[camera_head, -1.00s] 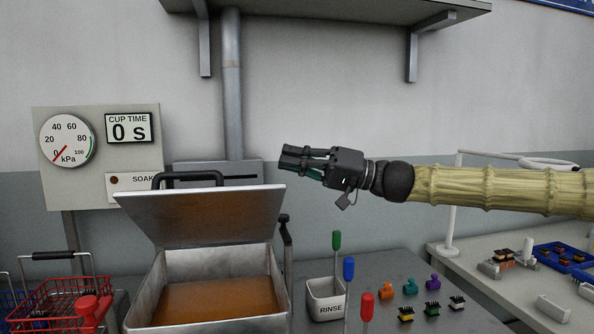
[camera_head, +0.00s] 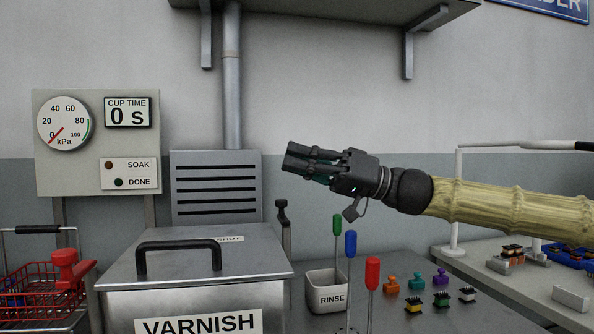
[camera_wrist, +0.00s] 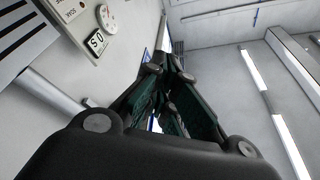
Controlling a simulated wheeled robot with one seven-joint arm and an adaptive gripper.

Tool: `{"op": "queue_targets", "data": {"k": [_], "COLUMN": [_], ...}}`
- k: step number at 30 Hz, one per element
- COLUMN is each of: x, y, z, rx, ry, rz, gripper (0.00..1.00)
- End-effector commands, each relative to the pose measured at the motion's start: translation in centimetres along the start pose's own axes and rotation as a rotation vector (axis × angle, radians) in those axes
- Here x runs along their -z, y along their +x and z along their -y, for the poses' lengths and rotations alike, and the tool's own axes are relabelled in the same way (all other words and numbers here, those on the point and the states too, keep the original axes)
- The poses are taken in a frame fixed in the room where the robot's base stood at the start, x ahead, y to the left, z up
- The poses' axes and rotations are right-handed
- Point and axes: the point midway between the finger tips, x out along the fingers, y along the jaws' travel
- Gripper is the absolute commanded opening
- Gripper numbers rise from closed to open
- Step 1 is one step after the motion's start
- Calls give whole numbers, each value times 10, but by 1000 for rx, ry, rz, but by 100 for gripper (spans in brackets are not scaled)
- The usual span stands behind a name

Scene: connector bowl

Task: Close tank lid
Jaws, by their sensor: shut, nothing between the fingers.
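The tank lid (camera_head: 252,256) lies flat over the varnish tank (camera_head: 272,307) in the head view, with its black handle (camera_head: 178,244) on top. The tank's front carries a VARNISH label, and its inside is hidden. My gripper (camera_head: 290,158) is shut and empty in the air, above and to the right of the lid, apart from it. Its dark fingers point left. The wrist view shows the closed fingers (camera_wrist: 172,90) against the wall, with no lid in sight.
A red wire basket (camera_head: 45,285) stands left of the tank. A lever (camera_head: 283,225) rises at its right rear. A RINSE cup (camera_head: 326,292), upright red, blue and green-handled tools, and several small connectors (camera_head: 414,303) occupy the bench to the right. A shelf (camera_head: 320,10) hangs above.

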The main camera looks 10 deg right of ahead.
Motion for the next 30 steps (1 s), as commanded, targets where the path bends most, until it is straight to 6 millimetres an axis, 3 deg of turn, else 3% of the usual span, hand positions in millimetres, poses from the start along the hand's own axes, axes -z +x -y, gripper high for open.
{"op": "queue_targets", "data": {"k": [1, 15, 30], "x": [-12, -56, -86], "y": [-4, -20, -31], "z": [-4, -5, -7], "rx": [5, 57, 96], "ry": [-15, -164, -278], "rz": [0, 0, 0], "gripper": [0, 0, 0]}}
